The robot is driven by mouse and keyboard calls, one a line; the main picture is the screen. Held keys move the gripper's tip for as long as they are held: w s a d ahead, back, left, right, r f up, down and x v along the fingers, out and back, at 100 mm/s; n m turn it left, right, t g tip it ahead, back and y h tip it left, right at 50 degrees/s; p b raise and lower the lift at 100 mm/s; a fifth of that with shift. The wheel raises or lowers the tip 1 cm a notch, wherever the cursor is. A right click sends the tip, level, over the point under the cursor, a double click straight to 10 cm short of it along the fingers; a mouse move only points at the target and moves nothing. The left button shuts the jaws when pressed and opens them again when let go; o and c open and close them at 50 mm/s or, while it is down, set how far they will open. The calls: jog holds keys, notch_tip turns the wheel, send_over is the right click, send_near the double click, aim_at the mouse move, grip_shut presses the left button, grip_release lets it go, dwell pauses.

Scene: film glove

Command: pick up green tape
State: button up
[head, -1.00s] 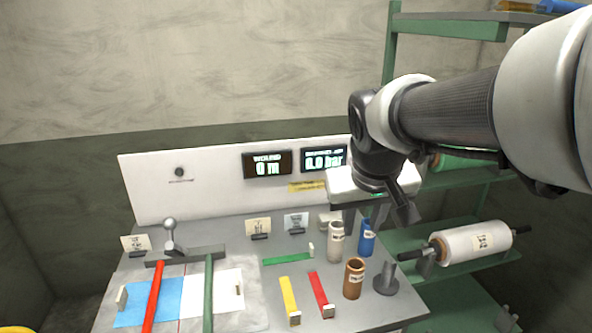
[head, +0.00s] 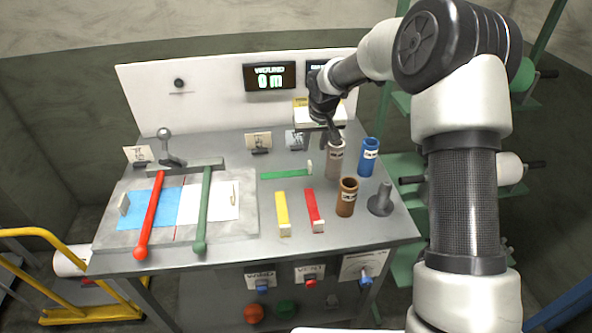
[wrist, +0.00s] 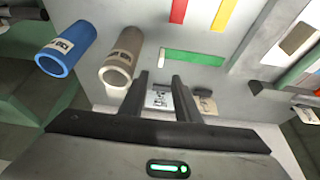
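The green tape (head: 286,175) is a thin flat green strip lying on the grey bench top, with a pale block at its right end. It also shows in the wrist view (wrist: 192,57), ahead and to the right of my fingers. My gripper (head: 333,133) is above the back of the bench, behind and to the right of the tape, partly hidden by my arm in the head view. In the wrist view my gripper (wrist: 159,80) has its fingers apart with nothing between them. It is not touching the tape.
A grey-brown tube (head: 335,160) stands very near my gripper, with a blue tube (head: 368,157) and a brown tube (head: 346,197) close by. Yellow (head: 282,213) and red (head: 314,210) strips lie in front of the green tape. Small label cards (head: 258,142) stand behind it.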

send_near(310, 162)
jog(key=x, duration=0.3)
jog(key=shift+p+x, duration=0.6)
jog(key=shift+x, duration=1.95)
jog(key=shift+s, duration=0.1)
grip_shut()
